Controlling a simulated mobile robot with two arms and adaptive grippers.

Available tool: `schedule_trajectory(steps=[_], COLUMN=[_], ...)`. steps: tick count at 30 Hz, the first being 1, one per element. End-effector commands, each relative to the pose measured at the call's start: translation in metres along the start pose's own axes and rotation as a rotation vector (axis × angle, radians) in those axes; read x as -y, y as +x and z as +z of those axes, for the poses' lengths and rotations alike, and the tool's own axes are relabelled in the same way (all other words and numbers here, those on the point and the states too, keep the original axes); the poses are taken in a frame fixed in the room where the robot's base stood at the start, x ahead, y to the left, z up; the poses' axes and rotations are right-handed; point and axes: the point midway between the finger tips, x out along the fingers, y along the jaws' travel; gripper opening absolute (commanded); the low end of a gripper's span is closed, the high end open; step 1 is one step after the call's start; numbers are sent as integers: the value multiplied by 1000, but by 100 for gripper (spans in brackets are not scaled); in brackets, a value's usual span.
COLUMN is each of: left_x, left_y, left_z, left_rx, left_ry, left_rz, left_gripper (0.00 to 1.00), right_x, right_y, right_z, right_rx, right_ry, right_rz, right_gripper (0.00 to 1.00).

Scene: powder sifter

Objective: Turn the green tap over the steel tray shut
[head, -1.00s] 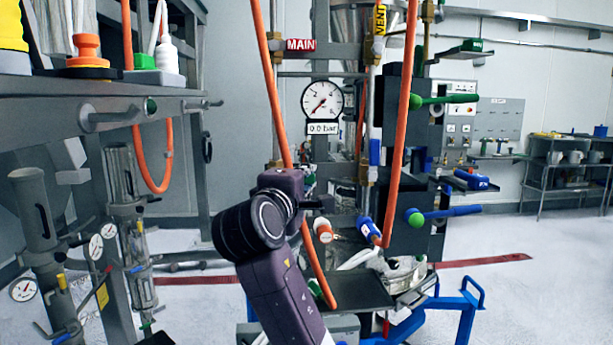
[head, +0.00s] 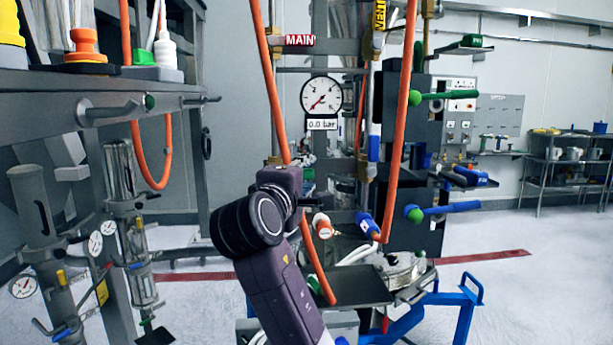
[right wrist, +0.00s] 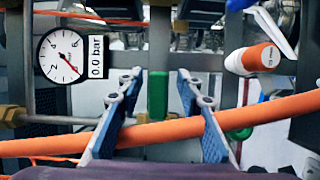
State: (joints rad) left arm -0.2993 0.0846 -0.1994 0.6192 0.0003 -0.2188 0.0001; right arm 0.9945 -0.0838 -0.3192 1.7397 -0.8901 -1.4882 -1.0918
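My right gripper (right wrist: 160,80) is open, its two blue-padded fingers spread on either side of a green bar-shaped handle (right wrist: 157,93). A gap shows on both sides of the handle. An orange hose (right wrist: 165,132) crosses close by the fingers; I cannot tell if it touches them. In the head view my purple right wrist hides most of that gripper and the handle. A dark flat tray (head: 352,290) lies below, right of my arm. I cannot tell for sure that this handle is the tap over it. My left gripper is not in view.
The gauge (head: 321,96) reads 0.0 bar. Green-handled (head: 445,97) and blue-handled (head: 450,210) levers stick out at the right.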

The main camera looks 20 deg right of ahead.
Motion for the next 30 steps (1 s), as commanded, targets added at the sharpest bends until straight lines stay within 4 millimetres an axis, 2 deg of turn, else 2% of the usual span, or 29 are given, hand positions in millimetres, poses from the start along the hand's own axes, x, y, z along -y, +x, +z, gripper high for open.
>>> schedule_trajectory(steps=[5,12,16,21,30], left_x=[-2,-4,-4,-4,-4], left_y=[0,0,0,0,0], left_z=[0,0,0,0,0], left_rx=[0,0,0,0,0], left_ry=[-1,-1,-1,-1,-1], left_rz=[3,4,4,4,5], left_gripper=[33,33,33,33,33], right_x=[0,0,1,1,1], right_y=[-27,-78,-100,-114,-117], right_z=[-2,-2,-1,-1,0], right_rx=[-5,-5,-4,-2,0], right_ry=[2,2,0,0,0], right_rz=[1,0,-2,-2,-2], right_gripper=[33,33,33,33,33])
